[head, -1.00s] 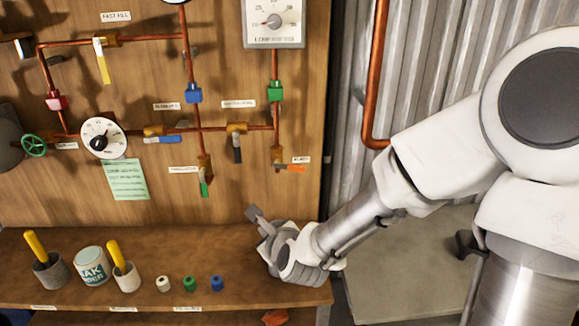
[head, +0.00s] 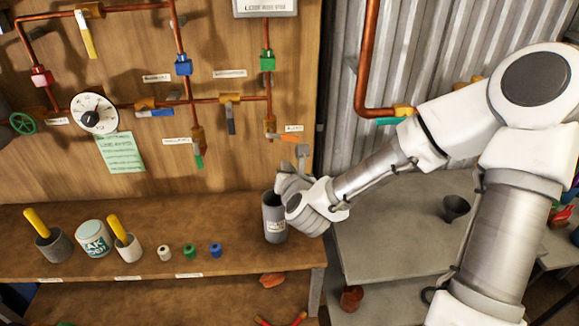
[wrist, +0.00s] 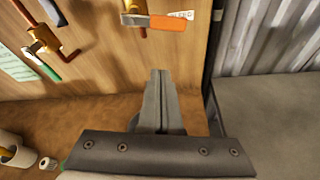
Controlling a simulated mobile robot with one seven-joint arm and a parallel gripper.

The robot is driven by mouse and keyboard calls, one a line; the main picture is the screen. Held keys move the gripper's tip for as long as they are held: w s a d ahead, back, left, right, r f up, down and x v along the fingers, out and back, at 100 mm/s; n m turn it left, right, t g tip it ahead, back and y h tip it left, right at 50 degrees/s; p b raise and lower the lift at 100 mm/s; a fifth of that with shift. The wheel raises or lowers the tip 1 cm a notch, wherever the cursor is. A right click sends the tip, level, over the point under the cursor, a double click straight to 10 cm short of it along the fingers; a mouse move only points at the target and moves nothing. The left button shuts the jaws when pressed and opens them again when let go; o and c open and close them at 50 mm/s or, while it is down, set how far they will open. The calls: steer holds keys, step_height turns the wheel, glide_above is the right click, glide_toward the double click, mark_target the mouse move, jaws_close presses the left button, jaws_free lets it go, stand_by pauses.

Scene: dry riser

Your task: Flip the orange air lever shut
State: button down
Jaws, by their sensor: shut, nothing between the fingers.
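The orange lever (head: 290,138) sits on a brass valve (head: 270,128) at the lower right of the wooden board. It points sideways to the right, across the line of the vertical copper pipe. In the wrist view the orange lever (wrist: 160,22) lies level near the top, beyond the fingertips. My gripper (head: 302,151) is just below and right of the lever in the head view, apparently apart from it. In the wrist view my gripper (wrist: 158,72) is shut and empty, its tips pointing up toward the board.
A grey cup (head: 275,222) stands on the wooden shelf (head: 120,275) beside my wrist. A black-handled valve (head: 230,120) and a green-handled valve (head: 198,155) are left of the lever. Corrugated metal (head: 440,70) lies right of the board.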

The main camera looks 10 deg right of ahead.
mark_target(288, 138)
steer(key=w, duration=0.1)
steer(key=w+r+p, duration=0.1)
steer(key=w, duration=0.1)
steer(key=w+r+p, duration=0.1)
steer(key=w, duration=0.1)
steer(key=shift+w+d, duration=0.1)
steer(key=shift+d, duration=0.25)
steer(key=shift+d+r+n+h, duration=0.25)
steer(key=shift+r+n+h, duration=0.55)
steer(key=shift+r+n, duration=0.25)
